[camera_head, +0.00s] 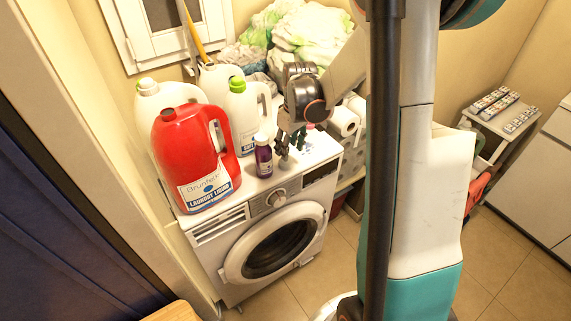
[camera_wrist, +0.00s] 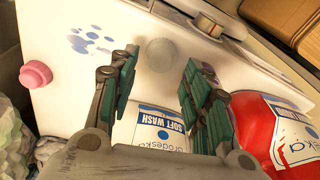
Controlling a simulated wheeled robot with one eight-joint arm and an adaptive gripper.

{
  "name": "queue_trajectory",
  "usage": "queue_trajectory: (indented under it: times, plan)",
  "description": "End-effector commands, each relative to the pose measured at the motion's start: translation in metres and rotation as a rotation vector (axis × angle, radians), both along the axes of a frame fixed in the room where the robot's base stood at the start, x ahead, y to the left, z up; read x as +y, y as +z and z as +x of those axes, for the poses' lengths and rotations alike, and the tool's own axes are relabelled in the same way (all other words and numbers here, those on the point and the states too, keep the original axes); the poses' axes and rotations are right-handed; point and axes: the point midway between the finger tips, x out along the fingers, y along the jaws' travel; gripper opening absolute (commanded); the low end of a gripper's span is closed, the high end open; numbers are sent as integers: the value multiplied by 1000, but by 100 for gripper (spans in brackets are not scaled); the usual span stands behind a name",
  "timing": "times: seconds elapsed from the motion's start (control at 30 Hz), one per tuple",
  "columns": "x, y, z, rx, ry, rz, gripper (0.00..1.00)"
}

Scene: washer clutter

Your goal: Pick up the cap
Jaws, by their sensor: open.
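A small pale grey, round, cap-like piece (camera_wrist: 162,53) is on the white washer top, beyond and between my fingertips in the wrist view. In the head view it shows as a small grey shape (camera_head: 284,162) just below my fingers, right of the purple bottle. My gripper (camera_wrist: 158,72) is open, with nothing between its fingers, and points down over the washer top; it also shows in the head view (camera_head: 291,138). A pink, cap-like piece (camera_wrist: 35,74) sits apart at the left in the wrist view. I cannot tell for sure which piece the task means.
A purple bottle (camera_head: 263,157) with a white lid stands close left of my fingers. A red laundry jug (camera_head: 190,150) and a white green-capped bottle (camera_head: 242,118) stand further left and behind. Blue stains (camera_wrist: 90,42) mark the washer top (camera_wrist: 120,75), which is otherwise clear there.

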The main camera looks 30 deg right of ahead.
Motion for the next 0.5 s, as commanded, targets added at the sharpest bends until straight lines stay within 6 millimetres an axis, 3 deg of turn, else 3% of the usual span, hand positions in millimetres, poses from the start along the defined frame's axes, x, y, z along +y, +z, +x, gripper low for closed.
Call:
queue_trajectory:
  times: [0.33,0.5]
  plan:
    - [2,-24,4,0,0,0,44]
    - [4,-48,10,0,0,0,44]
